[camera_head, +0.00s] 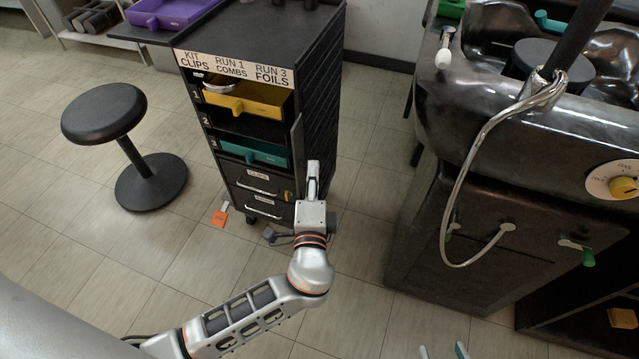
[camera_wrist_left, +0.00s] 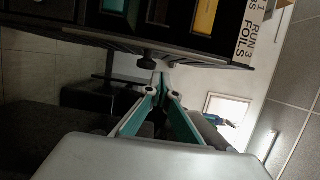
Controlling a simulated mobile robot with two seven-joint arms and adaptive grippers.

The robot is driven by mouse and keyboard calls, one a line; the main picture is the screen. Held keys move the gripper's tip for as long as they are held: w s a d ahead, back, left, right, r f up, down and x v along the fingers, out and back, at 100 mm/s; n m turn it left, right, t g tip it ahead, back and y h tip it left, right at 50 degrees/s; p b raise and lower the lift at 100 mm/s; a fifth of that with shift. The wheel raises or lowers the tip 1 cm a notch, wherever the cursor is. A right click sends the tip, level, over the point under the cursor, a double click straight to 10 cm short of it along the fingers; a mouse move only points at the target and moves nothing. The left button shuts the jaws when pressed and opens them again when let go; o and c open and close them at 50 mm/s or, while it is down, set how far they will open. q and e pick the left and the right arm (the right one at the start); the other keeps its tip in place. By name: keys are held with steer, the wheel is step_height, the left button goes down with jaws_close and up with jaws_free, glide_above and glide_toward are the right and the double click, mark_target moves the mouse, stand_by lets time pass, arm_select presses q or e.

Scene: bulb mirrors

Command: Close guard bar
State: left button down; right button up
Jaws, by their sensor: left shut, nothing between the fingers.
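The black cart (camera_head: 325,95) stands at centre, with a yellow drawer (camera_head: 245,100) and a teal drawer (camera_head: 252,152) in its open slots. A narrow dark upright bar (camera_head: 297,145), apparently the guard bar, runs along the right front edge beside these slots. It looks swung out to the side, clear of the drawer fronts. My left gripper (camera_head: 313,168) is shut and empty, just right of this bar; I cannot tell whether they touch. Its closed fingers (camera_wrist_left: 160,72) also show in the left wrist view, near the cart's edge. My right gripper (camera_head: 443,351) shows only its two separated fingertips at the bottom edge.
A round black stool (camera_head: 103,113) stands left of the cart. A black wash unit (camera_head: 500,200) with a hanging hose (camera_head: 452,190) stands to the right. An orange tag (camera_head: 219,218) lies on the floor by the cart. Floor between cart and wash unit is clear.

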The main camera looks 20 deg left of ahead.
arm_select(q)
steer(key=shift+s+a, duration=0.15)
steer(key=shift+a, duration=1.1)
